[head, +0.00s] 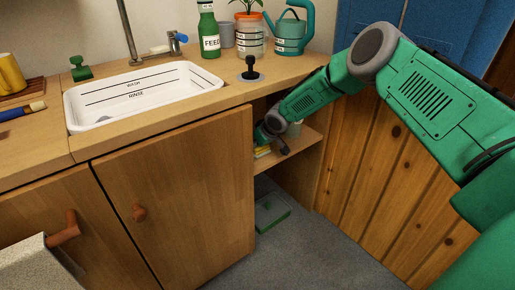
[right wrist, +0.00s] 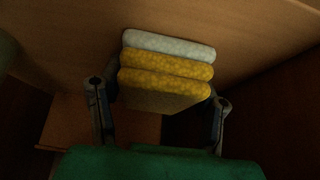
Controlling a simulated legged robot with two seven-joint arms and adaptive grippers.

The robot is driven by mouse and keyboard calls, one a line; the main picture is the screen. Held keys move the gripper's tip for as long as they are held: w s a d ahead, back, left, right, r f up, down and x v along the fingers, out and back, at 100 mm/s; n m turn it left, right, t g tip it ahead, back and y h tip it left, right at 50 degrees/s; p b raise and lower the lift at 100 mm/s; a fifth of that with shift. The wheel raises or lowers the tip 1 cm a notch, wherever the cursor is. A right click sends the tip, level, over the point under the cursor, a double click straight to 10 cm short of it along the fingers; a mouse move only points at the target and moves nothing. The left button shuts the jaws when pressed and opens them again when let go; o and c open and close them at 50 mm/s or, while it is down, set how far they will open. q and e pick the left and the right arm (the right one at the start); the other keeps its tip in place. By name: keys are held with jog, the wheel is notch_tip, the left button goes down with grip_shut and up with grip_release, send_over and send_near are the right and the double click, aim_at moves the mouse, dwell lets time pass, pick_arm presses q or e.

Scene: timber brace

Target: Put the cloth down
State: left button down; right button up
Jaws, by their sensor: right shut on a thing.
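My right arm reaches into the open cupboard under the counter, and my right gripper (head: 272,142) is at the inner shelf (head: 300,146). In the right wrist view the gripper (right wrist: 157,98) has its fingers on either side of a stack of folded cloths. It is shut on the nearest yellow cloth (right wrist: 163,84). Another yellow cloth (right wrist: 168,63) and a pale cloth (right wrist: 168,46) lie against it beyond. Whether the held cloth bears on the others is hard to tell. The stack (head: 262,152) shows partly in the head view, beside the gripper. My left gripper is not in view.
A cupboard door (head: 185,195) stands left of the opening. A green flat item (head: 271,212) lies on the cupboard floor. Above are a white sink basin (head: 150,92), a green bottle (head: 208,32) and a watering can (head: 291,32).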

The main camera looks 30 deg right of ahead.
jog(key=shift+s+a+f, duration=0.15)
jog(key=shift+a+f, duration=0.15)
jog(key=o, duration=1)
jog(key=shift+a+f, duration=0.15)
jog(key=shift+f, duration=0.05)
jog(key=shift+s+d+f, duration=0.1)
jog(key=shift+s+d, duration=0.05)
jog(key=shift+d, duration=0.1)
jog(key=shift+r, duration=0.25)
jog(key=p+v, duration=0.1)
jog(key=v, duration=0.3)
jog(key=p+v, duration=0.2)
jog(key=v, duration=0.2)
jog(key=p+v, duration=0.2)
jog(key=v, duration=0.2)
jog(key=shift+r, duration=0.3)
